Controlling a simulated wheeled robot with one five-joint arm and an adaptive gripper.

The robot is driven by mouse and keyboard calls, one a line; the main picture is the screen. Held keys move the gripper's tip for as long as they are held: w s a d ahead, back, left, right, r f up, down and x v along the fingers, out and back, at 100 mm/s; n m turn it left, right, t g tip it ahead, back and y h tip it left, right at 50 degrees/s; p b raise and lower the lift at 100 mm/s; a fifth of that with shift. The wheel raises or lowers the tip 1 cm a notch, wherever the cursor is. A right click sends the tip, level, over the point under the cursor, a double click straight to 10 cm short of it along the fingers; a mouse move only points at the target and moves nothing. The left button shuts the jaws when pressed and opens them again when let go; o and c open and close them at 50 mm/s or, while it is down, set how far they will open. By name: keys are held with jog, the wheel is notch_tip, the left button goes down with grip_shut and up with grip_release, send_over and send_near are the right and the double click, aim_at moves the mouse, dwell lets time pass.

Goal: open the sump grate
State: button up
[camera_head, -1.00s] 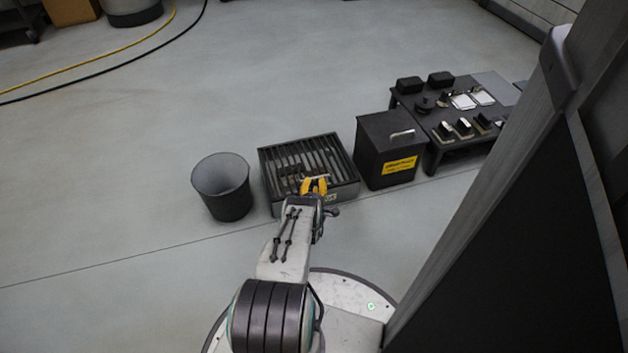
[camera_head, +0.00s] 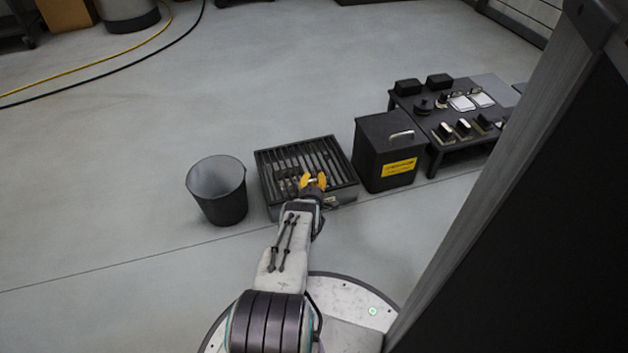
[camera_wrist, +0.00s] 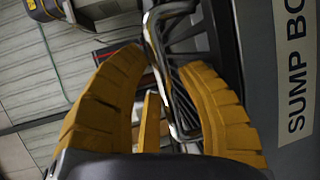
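The sump box (camera_head: 340,199) is a low dark box on the floor, with a slatted grate (camera_head: 312,154) lying flat across its top. My gripper (camera_head: 313,181) is at the box's near edge, over the grate's front handle. In the wrist view, the bent metal handle (camera_wrist: 158,48) stands between the two yellow fingers of my gripper (camera_wrist: 163,72). The fingers are apart, with gaps beside the handle. The box's side with the "SUMP BO" label (camera_wrist: 297,75) shows at right. The grate's near edge is partly hidden by my gripper.
A dark bucket (camera_head: 222,205) stands left of the box. A black lidded bin (camera_head: 378,165) with a yellow label stands close on its right. A low black table (camera_head: 438,150) with small parts is farther right. The floor behind the box is clear.

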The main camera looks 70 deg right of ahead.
grip_shut()
